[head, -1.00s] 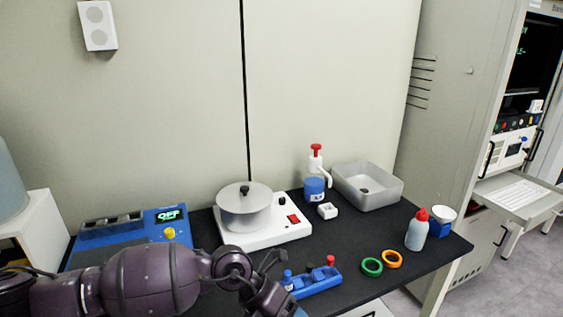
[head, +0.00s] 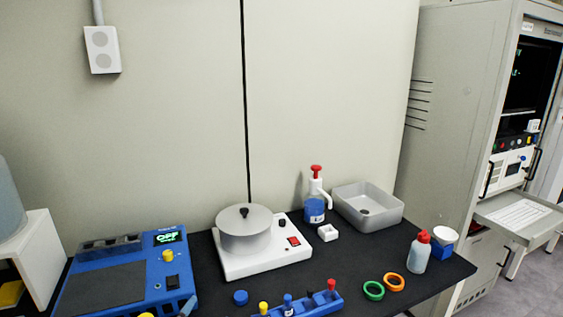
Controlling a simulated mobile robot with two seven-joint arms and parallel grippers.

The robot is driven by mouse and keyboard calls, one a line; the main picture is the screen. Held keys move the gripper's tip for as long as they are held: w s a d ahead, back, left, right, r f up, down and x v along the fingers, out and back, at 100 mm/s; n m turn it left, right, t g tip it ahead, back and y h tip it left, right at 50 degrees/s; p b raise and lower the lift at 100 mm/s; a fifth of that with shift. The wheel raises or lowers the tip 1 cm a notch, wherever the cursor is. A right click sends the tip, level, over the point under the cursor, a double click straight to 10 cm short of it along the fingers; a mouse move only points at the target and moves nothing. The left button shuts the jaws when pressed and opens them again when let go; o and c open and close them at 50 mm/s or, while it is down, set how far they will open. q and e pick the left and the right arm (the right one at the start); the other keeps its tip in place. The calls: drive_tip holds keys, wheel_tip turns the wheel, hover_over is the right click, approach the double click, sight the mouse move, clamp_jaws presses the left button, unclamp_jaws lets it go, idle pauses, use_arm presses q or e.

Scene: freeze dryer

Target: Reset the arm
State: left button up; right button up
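Neither of my grippers shows clearly in the head view, and no arm link lies over the black bench (head: 330,263). The blue device (head: 90,257) with a lit "OFF" display is now uncovered at the left. A blue rack (head: 318,304) holding small vials with coloured caps stands at the front, cut by the lower edge. A loose blue cap (head: 240,297) lies left of the rack.
A white hot plate (head: 262,260) carries a metal pot (head: 244,232). Behind are a pump bottle (head: 315,208) and a grey basin (head: 368,208). Green (head: 373,290) and orange (head: 394,282) rings and a red-capped bottle (head: 419,253) stand at the right.

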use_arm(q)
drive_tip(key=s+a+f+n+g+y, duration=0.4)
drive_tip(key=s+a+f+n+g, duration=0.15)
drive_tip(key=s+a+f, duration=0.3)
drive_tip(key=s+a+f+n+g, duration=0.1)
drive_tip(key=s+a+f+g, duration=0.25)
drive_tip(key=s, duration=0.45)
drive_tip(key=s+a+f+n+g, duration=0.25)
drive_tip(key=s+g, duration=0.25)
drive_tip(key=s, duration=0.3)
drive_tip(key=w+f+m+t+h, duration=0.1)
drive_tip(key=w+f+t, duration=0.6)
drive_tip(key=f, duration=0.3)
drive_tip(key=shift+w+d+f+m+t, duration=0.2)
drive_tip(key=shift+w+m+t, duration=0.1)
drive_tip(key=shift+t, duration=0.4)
